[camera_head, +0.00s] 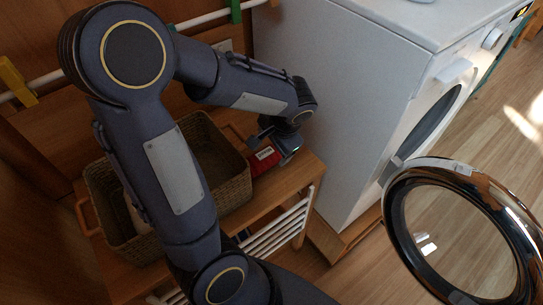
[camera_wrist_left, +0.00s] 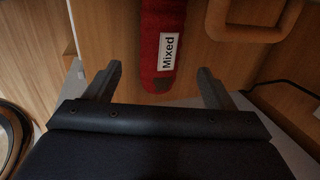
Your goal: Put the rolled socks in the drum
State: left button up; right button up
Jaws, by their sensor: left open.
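A red roll (camera_head: 264,160) with a white label lies on the wooden bench beside the wicker basket. It looks like the rolled socks. In the left wrist view the red roll (camera_wrist_left: 164,48) shows its label, "Mixed", and its near end lies at the gap between the fingertips. My left gripper (camera_head: 285,149) is open, close to the roll, and does not hold it. The drum is inside the white washing machine (camera_head: 335,90); its front opening shows only edge-on, so the inside is hidden. The round door (camera_head: 393,222) stands swung open. My right gripper is not in view.
The wicker basket (camera_head: 236,192) stands on the bench (camera_head: 312,166) under my left arm, with a pale item partly visible inside. A white rack (camera_head: 290,222) is below the bench. The washer's side wall stands right of the gripper. The floor at right is clear.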

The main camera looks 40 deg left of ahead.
aim_at(269, 154)
pick_arm(q)
jog(key=shift+s+a+f, duration=0.1)
jog(key=shift+a+f, duration=0.1)
jog(key=shift+f, duration=0.3)
jog(key=x, duration=0.6)
jog(key=shift+f, duration=0.1)
jog(key=shift+c, duration=0.3)
jog(key=c, duration=1.1)
jog(key=shift+o, duration=0.2)
